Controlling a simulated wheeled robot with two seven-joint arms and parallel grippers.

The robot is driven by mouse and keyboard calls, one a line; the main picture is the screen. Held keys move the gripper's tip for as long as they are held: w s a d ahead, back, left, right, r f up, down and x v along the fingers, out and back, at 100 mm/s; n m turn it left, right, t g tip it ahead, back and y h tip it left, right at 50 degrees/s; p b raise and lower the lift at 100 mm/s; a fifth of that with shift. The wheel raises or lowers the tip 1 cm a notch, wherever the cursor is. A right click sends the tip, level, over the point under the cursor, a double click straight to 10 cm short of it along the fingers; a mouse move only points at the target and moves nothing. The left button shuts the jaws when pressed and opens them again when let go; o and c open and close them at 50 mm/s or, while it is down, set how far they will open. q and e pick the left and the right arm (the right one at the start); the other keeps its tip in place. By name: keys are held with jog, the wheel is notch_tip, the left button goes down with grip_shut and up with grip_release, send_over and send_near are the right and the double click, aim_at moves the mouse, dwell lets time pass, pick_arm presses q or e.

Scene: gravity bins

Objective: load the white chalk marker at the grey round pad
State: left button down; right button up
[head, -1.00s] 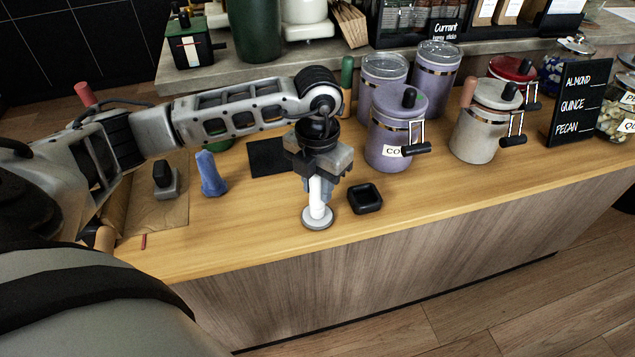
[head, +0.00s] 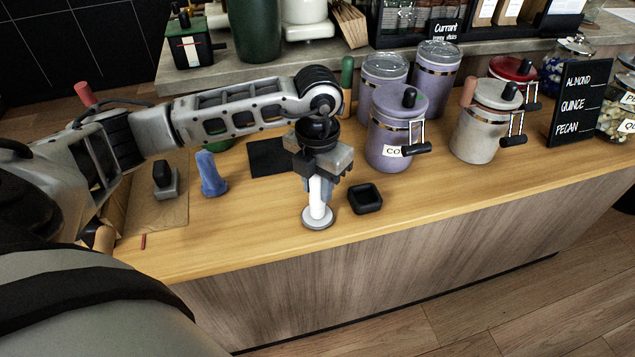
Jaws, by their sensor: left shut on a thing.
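The white chalk marker (head: 317,207) stands upright on the grey round pad (head: 318,223) near the counter's front edge. Its lower end appears to touch the pad; the exact contact is too small to tell. My left gripper (head: 318,185) points down above the pad and is shut on the marker's upper part. The marker's top is hidden by the gripper. My right gripper is not in view.
A small black square dish (head: 365,199) sits just right of the pad. Lilac canisters (head: 395,130) and a cream canister (head: 485,125) stand behind to the right. A blue cloth-like object (head: 211,175) and a black stamp-like object (head: 165,181) stand left. The front counter at right is clear.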

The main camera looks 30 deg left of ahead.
pick_arm(q)
jog(key=shift+r+p, duration=2.05)
jog(key=shift+r, duration=0.95)
